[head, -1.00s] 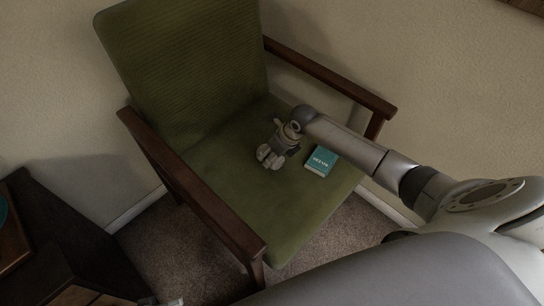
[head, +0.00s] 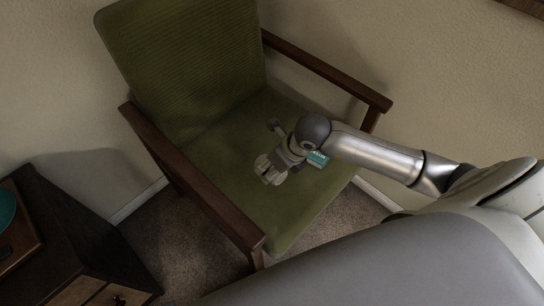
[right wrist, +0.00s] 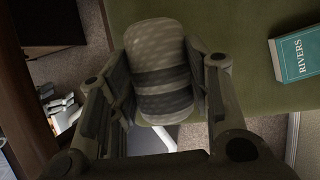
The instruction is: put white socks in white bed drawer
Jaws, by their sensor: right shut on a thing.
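A rolled pair of white socks (right wrist: 158,45) with grey bands sits between the two fingers of my right gripper (head: 272,168), which is shut on it. In the head view the socks show only as a small pale shape at the fingertips, over the green chair seat. I cannot tell how far above the seat they are. My left gripper is not clearly in view. No white bed drawer is in view.
The green chair (head: 225,195) has wooden armrests (head: 195,185) on both sides. A teal book (right wrist: 300,55) lies on its seat, partly behind my right arm in the head view (head: 318,159). A dark wooden cabinet (head: 75,235) with drawers stands at lower left.

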